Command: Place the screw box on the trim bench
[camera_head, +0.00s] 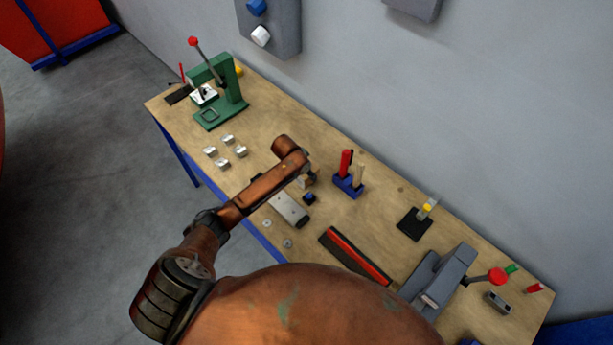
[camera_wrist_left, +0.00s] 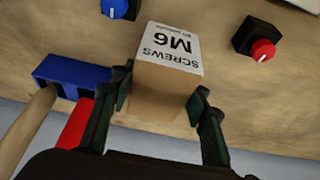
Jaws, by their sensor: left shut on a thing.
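The screw box (camera_wrist_left: 166,88) is a small brown cardboard carton with a white label reading "SCREWS M6", upside down in the left wrist view. My left gripper (camera_wrist_left: 162,90) is shut on it, one dark finger at each side. In the head view the left gripper (camera_head: 306,181) is over the middle of the wooden trim bench (camera_head: 283,118), and the arm hides most of the box. I cannot tell whether the box touches the bench top. My right gripper is not in view.
A blue holder (camera_head: 348,186) with red and tan handles stands close by, as does a small blue-knobbed block (camera_head: 309,198). A metal plate (camera_head: 288,209), red-edged bar (camera_head: 358,256), green press (camera_head: 222,92) and grey vise (camera_head: 440,278) are also on the bench. Bare wood shows between them.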

